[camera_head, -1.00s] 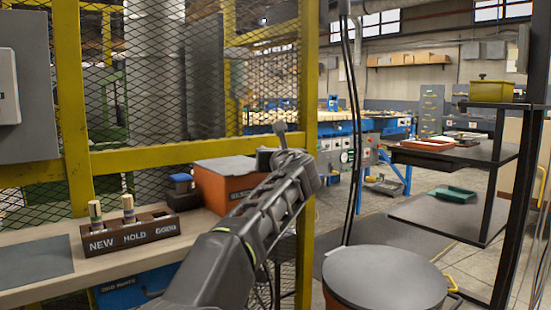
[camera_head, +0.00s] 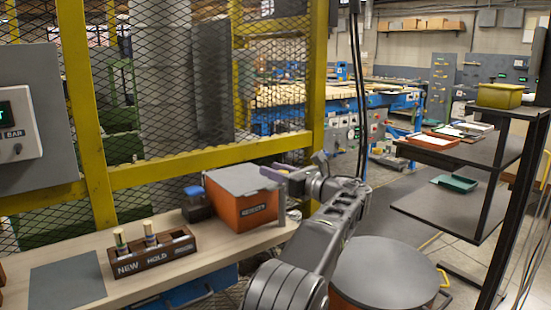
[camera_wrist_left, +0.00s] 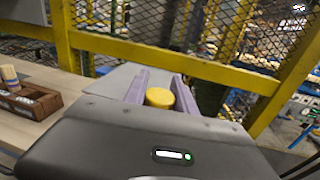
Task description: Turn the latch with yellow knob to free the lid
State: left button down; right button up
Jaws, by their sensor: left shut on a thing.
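An orange box (camera_head: 240,205) with a grey lid (camera_head: 243,180) stands on the bench. The lid lies flat on the box. My left gripper (camera_head: 292,168) is at the box's right side, near the lid's edge. In the left wrist view its two purple fingers (camera_wrist_left: 162,80) are on either side of a round yellow knob (camera_wrist_left: 160,98), and the gripper is shut on it. The knob and its latch are hidden in the head view. My right gripper is not in view.
A dark rack (camera_head: 152,255) marked NEW and HOLD holds two light-topped pegs on the bench (camera_head: 205,262), left of the box. A small blue-topped container (camera_head: 196,208) stands beside the box. A yellow-framed mesh fence (camera_head: 215,170) runs behind. A round grey-topped drum (camera_head: 388,272) is at right.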

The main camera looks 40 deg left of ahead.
pick_arm(q)
jog(key=shift+f, duration=0.15)
jog(key=c, duration=1)
grip_release()
jog(key=shift+s+d, duration=0.15)
jog(key=shift+d, duration=1.15)
jog(key=shift+s+d, duration=0.2)
jog(key=shift+d, duration=1.05)
jog(key=shift+s+d, duration=0.15)
jog(key=shift+d, duration=1.15)
